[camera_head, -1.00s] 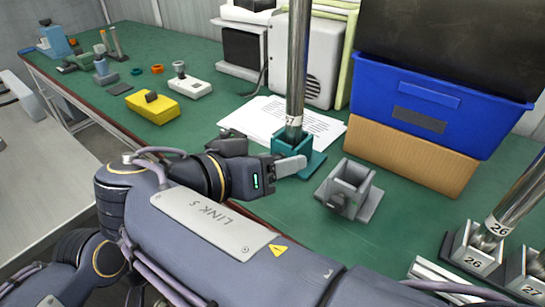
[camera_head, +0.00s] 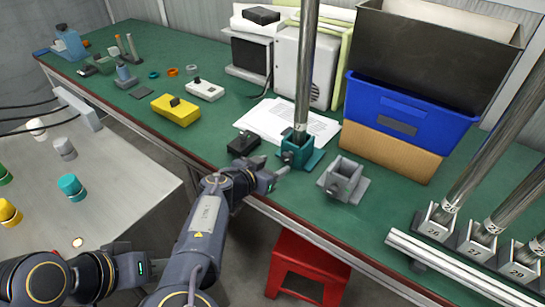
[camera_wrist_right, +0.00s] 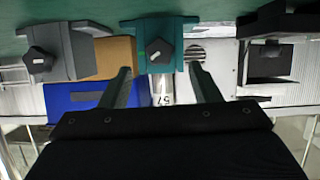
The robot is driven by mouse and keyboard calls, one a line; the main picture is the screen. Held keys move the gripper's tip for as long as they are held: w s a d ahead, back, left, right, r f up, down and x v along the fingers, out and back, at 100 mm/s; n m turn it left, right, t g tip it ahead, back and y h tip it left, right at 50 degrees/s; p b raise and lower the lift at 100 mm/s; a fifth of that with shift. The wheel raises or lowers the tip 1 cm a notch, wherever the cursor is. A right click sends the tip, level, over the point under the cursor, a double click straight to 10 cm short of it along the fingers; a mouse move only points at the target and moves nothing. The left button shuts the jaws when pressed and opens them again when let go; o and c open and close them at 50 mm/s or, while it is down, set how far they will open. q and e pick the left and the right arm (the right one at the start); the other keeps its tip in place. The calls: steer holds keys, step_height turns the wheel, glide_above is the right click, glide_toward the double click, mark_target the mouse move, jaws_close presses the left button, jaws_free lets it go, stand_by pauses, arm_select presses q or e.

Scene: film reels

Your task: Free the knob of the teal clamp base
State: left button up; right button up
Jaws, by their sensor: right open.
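The teal clamp base (camera_head: 313,158) stands on the green bench and holds an upright steel pole (camera_head: 306,70) labelled 57 in the right wrist view. Its dark knob (camera_head: 288,157) faces the front edge. In the right wrist view the base (camera_wrist_right: 130,30) appears upside down, and the knob (camera_wrist_right: 158,51) lies ahead, between the lines of the two fingers, apart from them. My right gripper (camera_head: 281,173) is open and empty, just in front of the knob; it also shows in the wrist view (camera_wrist_right: 162,88).
A grey clamp base (camera_head: 342,180) stands empty to the right, and a black block (camera_head: 244,144) to the left. Several poles stand in a rack at right. A red stool (camera_head: 308,265) is below.

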mark_target(285, 159)
steer(key=x, duration=0.6)
steer(key=shift+w+d+f, duration=0.15)
steer(key=shift+w, duration=0.1)
steer(key=c, duration=1)
